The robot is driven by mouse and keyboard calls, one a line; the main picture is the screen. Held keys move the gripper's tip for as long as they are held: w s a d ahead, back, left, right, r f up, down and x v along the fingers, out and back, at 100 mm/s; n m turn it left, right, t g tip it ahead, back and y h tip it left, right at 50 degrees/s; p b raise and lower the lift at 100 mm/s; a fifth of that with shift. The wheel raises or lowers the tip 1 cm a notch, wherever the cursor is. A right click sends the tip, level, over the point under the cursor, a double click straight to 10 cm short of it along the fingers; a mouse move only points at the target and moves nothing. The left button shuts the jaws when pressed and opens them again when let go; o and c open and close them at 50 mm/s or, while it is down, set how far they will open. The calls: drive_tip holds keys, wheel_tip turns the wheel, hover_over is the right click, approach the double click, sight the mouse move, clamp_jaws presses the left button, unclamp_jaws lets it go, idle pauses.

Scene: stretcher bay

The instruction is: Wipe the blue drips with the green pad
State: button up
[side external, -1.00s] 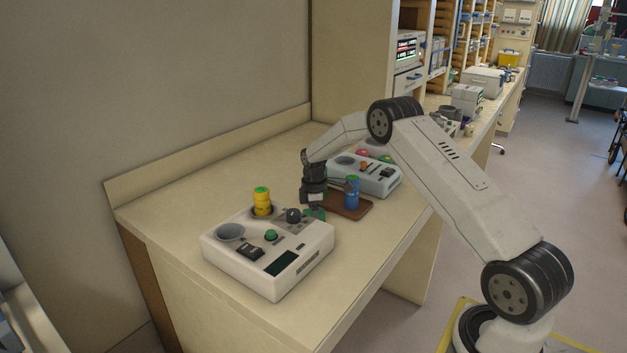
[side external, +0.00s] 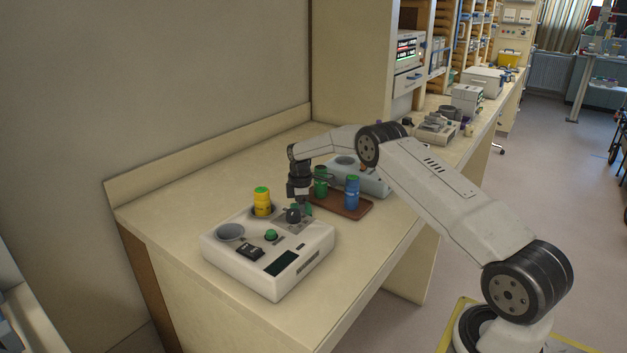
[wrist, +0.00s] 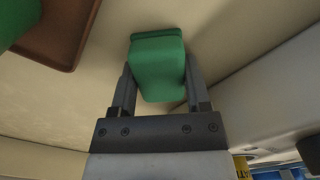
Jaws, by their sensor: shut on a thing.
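My gripper (side external: 303,199) is shut on the green pad (wrist: 157,68). The wrist view shows the pad between the two fingers; in the side view only a small green part shows, beside the far right side of the near white device (side external: 222,258). I cannot tell whether the pad touches the counter. I cannot make out any blue drips in either view. A blue container (side external: 351,194) stands upright on the brown tray (side external: 330,206). A green container (side external: 320,182) stands at the tray's far left end.
The near device has a yellow container (side external: 262,203) in one well, an empty well and a dark knob (side external: 293,214) close to my gripper. A second pale device (side external: 374,184) stands behind the tray. The counter (side external: 190,200) is clear at the left.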

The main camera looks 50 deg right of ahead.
drive_tip(key=shift+s, duration=3.5)
drive_tip(key=shift+w, duration=3.5)
drive_tip(key=shift+w+r, duration=0.1)
drive_tip(key=shift+w, duration=0.05)
drive_tip(key=shift+r, duration=4)
